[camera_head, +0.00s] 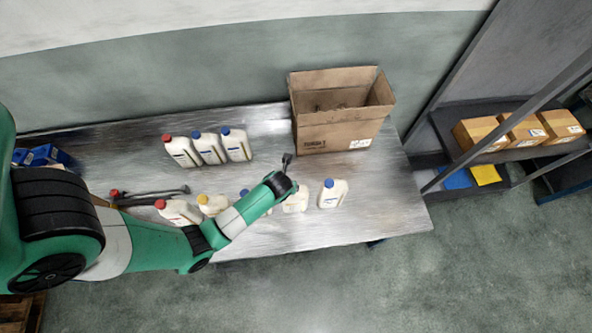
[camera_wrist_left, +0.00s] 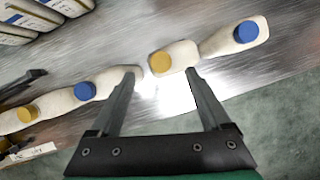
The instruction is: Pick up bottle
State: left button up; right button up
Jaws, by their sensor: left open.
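My left gripper (camera_head: 288,174) is open above the front row of bottles. In the left wrist view its fingertips (camera_wrist_left: 162,73) lie either side of the near end of a white bottle with a yellow cap (camera_wrist_left: 172,57). I cannot tell the height between them. In the head view this bottle (camera_head: 296,202) is partly hidden by the gripper. A blue-capped bottle (camera_head: 332,195) stands to its right, also in the wrist view (camera_wrist_left: 237,37). Another blue-capped bottle (camera_wrist_left: 84,91) is left of the fingers. My right gripper is not in view.
Red-capped (camera_head: 177,213) and yellow-capped (camera_head: 213,206) bottles stand farther left in the front row. Three bottles (camera_head: 208,148) stand behind. An open cardboard box (camera_head: 335,132) is at the back right. A long dark thing (camera_head: 150,195) lies at left. The table's right end (camera_head: 390,205) is clear.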

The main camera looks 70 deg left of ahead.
aim_at(295, 198)
pick_arm(q)
jog(key=shift+x, duration=1.1)
jog(key=shift+d+x, duration=0.15)
jog(key=shift+x, duration=1.15)
jog(key=shift+d+x, duration=0.1)
jog(key=shift+x, duration=1.2)
jog(key=shift+s+f, duration=0.1)
grip_shut()
